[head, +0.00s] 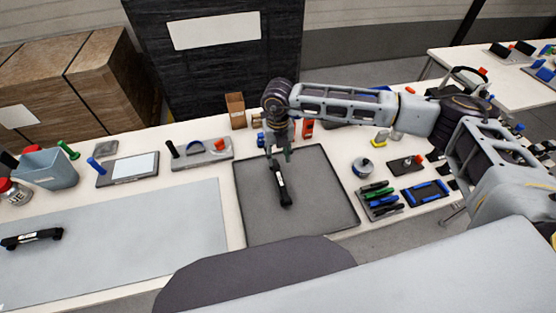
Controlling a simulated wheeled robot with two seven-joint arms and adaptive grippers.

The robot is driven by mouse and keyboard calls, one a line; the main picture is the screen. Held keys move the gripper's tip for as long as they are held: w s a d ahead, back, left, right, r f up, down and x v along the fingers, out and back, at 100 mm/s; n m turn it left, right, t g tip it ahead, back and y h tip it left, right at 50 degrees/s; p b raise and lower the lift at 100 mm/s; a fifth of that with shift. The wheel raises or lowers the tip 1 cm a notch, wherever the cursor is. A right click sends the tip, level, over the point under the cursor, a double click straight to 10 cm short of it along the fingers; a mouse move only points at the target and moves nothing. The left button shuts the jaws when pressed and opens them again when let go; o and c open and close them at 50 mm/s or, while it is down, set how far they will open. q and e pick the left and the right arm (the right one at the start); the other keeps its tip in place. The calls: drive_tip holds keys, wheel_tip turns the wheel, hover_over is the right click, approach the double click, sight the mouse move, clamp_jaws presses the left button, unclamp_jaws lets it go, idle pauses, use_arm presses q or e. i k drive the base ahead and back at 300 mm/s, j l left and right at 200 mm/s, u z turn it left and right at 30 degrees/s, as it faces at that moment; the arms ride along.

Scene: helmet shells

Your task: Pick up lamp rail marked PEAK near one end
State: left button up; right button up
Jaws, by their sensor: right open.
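A black rail (285,192) with a small white label lies in the dark grey tray (328,212). A second black rail (32,238) with a white label lies on the light grey mat at the far left. Both labels are too small to read, so I cannot tell which says PEAK. My right gripper (278,156) is open, pointing down at the far end of the rail in the tray. Its fingers overlap that end in the picture, and I cannot tell whether they touch it. My left gripper is out of view.
The grey mat (130,240) has much free room. Behind it stand a blue bin (47,170) and a tablet-like board (128,168). Right of the tray are a round tin (363,167) and a holder of coloured pens (380,198). A small brown box (236,110) stands behind the tray.

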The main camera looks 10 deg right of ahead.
sight(12, 242)
drive_tip(key=u, duration=1.9)
